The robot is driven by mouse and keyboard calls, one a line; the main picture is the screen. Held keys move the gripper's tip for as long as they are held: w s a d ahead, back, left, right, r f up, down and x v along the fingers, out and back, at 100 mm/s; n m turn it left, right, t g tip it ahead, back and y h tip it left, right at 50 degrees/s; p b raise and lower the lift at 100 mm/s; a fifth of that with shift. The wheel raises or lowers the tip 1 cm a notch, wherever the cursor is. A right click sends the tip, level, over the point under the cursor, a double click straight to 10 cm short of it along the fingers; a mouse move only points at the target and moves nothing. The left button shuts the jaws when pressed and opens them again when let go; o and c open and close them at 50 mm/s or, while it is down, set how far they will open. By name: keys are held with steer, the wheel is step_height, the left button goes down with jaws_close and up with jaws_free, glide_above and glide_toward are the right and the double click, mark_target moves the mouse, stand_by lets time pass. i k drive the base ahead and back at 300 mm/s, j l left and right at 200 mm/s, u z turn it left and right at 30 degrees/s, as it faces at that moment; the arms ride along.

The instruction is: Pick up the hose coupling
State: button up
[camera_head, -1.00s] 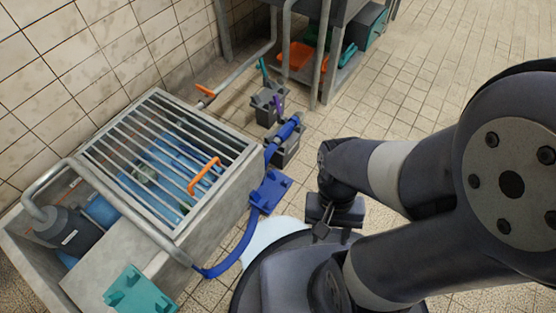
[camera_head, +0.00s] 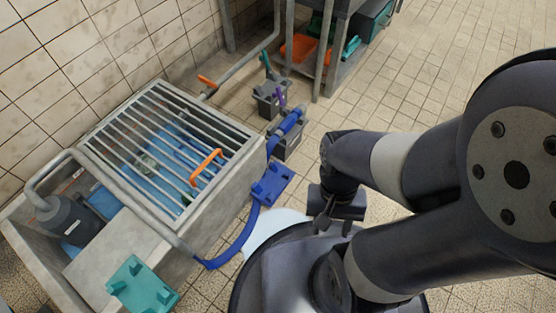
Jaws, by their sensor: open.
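A blue cylindrical piece (camera_head: 291,122), which looks like the hose coupling, lies tilted over a dark grey box (camera_head: 290,145) beside the sump. A blue hose (camera_head: 238,243) curves along the sump's near side, with a blue bracket-like piece (camera_head: 271,184) close to its upper end. My gripper (camera_head: 334,227) points down, open and apparently empty, right of the blue bracket and nearer to me than the cylinder. It is apart from the cylinder. My own base hides the floor below the gripper.
The concrete sump (camera_head: 222,200) has a metal grate (camera_head: 165,150) with an orange handle (camera_head: 206,167). A teal bracket (camera_head: 142,286) lies on its near slab. A grey caddy (camera_head: 272,98) stands behind the box. A metal rack (camera_head: 325,50) stands farther back. Tiled floor (camera_head: 440,75) is clear at upper right.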

mark_target(287, 124)
steer(key=i+l+u, duration=0.6)
steer(key=i+l, duration=0.1)
steer(key=l, duration=0.05)
